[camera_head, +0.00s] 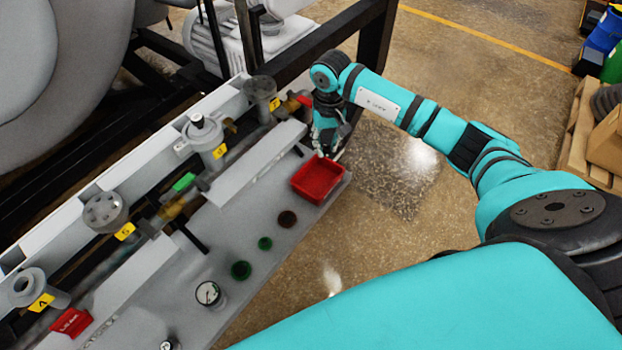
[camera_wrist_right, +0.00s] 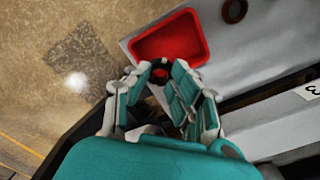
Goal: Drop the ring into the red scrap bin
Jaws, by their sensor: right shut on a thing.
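The red scrap bin (camera_head: 318,180) is a shallow open tray at the far right end of the grey bench. It also shows in the right wrist view (camera_wrist_right: 170,38), and its floor looks empty where visible. My right gripper (camera_head: 327,150) is just behind the bin's far edge in the head view. In the right wrist view its fingers (camera_wrist_right: 160,78) are shut on a small dark ring (camera_wrist_right: 161,64) by the bin's near edge. The ring's height over the bin is hard to tell. The head view does not show the ring clearly. My left gripper is not in view.
Valves with yellow tags (camera_head: 219,151) stand to the left. A dark frame post (camera_head: 376,40) rises behind my right gripper. Open floor lies right of the bench.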

